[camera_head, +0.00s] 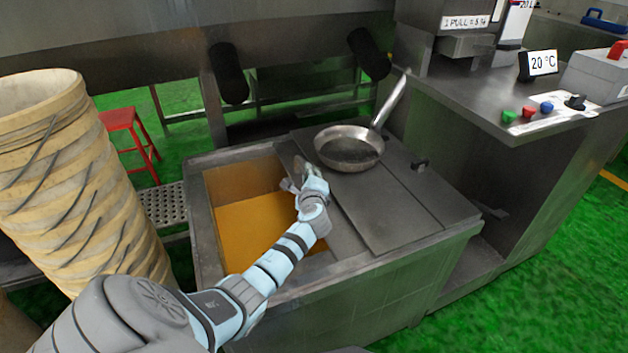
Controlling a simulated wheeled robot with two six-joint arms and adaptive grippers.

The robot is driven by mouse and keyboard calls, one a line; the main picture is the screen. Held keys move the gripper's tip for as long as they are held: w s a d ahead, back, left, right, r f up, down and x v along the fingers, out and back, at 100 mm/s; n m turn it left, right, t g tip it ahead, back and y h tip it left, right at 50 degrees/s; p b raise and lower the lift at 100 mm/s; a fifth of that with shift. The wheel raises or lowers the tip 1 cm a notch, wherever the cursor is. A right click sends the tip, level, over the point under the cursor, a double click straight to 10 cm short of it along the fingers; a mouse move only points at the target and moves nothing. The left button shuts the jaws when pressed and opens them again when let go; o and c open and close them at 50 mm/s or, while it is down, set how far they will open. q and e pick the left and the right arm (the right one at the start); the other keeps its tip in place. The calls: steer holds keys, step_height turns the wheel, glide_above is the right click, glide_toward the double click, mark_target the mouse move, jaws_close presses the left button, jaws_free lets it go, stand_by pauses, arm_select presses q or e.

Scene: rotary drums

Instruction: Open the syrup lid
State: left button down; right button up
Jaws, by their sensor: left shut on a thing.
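The syrup vat (200,245) is a steel box in the middle. Its left part is uncovered and shows orange-yellow syrup (255,222) inside. The grey lid (375,205) lies flat over the right part, in panels. My left gripper (300,172) is at the lid's left edge, beside the opening, and is shut on the lid there. The exact grip point is small and partly hidden by my wrist. My right gripper is not in view.
A steel pan (349,148) sits on the lid, its handle pointing up right. A black knob (419,164) is on the right panel. A stack of tan baskets (75,180) stands left, a red stool (130,130) behind. A steel counter (480,95) with buttons is at right.

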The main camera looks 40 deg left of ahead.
arm_select(q)
steer(key=shift+w, duration=0.1)
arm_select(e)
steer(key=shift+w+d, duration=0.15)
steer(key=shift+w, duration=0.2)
arm_select(q)
steer(key=c, duration=1.5)
jaws_free()
steer(key=shift+d, duration=0.2)
steer(key=v, duration=1.1)
steer(key=shift+s+d+r, duration=0.1)
steer(key=shift+s+d, duration=0.1)
steer(key=shift+s, duration=0.15)
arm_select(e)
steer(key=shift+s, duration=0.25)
